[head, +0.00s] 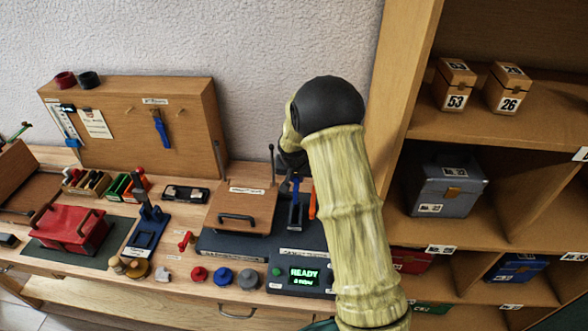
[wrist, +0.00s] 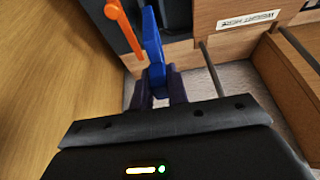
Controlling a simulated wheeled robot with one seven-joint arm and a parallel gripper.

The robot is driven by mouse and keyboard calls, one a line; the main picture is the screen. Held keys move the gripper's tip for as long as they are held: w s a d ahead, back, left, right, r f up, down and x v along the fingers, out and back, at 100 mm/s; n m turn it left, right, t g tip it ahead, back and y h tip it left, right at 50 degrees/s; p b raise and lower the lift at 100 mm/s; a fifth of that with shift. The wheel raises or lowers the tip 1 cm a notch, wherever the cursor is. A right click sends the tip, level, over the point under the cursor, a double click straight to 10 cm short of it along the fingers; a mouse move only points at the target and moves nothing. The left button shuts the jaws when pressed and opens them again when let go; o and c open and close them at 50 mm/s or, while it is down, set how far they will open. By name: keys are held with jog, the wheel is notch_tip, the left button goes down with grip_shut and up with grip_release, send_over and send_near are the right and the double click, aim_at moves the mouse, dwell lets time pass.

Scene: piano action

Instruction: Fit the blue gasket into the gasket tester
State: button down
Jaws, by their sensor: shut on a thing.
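The tester (head: 235,244) has a dark blue base, a wooden box (head: 242,208) with a dark handle on top, and a green display (head: 304,275) reading READY. A blue round piece (head: 222,277), which looks like the blue gasket, lies on the bench in front of it. My gripper (wrist: 158,88) is shut on an upright blue bar (wrist: 153,45) at the tester's right side. An orange bar (wrist: 122,22) stands beside it, apart from the fingers. In the head view my arm hides most of my gripper, and the bar's lower end is unclear.
A red round piece (head: 199,275) and a grey one (head: 248,281) flank the blue piece. A blue stand (head: 146,232) and a red box (head: 70,232) are at left. A wooden shelf unit (head: 400,110) rises close at right.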

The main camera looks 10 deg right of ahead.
jog(key=shift+s+r, duration=0.1)
jog(key=shift+s, duration=0.05)
jog(key=shift+f+b, duration=2.1)
jog(key=shift+f, duration=1.45)
jog(key=shift+f+b, duration=0.7)
jog(key=shift+f, duration=0.1)
jog(key=shift+f+b, duration=2.15)
jog(key=shift+b, duration=0.1)
dwell(0.3)
jog(key=c, duration=1.1)
grip_release()
jog(key=shift+o, duration=0.2)
jog(key=shift+r, duration=0.1)
